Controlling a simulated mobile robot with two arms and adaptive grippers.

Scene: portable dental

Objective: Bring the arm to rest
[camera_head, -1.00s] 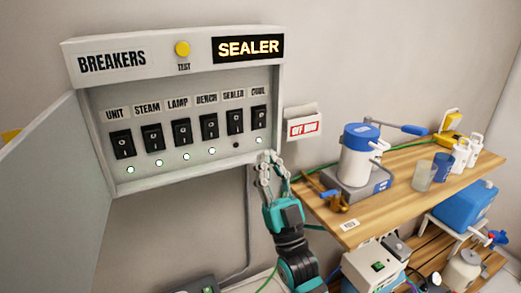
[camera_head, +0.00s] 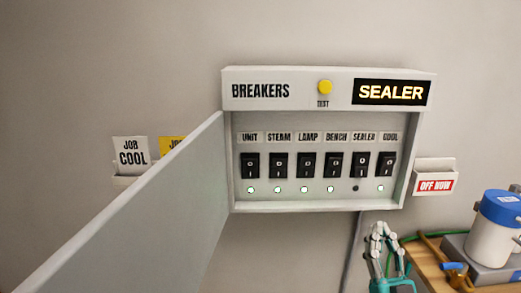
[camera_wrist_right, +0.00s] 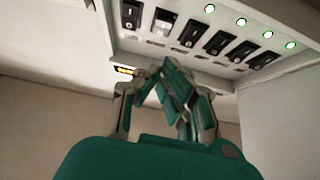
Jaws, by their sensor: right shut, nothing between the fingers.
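My right gripper (camera_head: 381,240) is in the lower right of the head view, below the breaker box (camera_head: 320,206) and apart from it. It is shut and empty, with its fingers pointing up. The right wrist view shows its fingers (camera_wrist_right: 170,85) below the row of switches. The box has several black switches. The sealer switch (camera_head: 360,164) has a dark lamp under it; the other lamps are lit. A display (camera_head: 391,92) on the box reads SEALER. My left gripper is not in view.
The box's open door (camera_head: 150,220) swings out at the left. A JOB COOL card (camera_head: 131,152) stands in a wall holder behind it. An OFF NOW sign (camera_head: 436,185) is right of the box. A wooden bench (camera_head: 425,262) with a blue-lidded container (camera_head: 492,230) is at the lower right.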

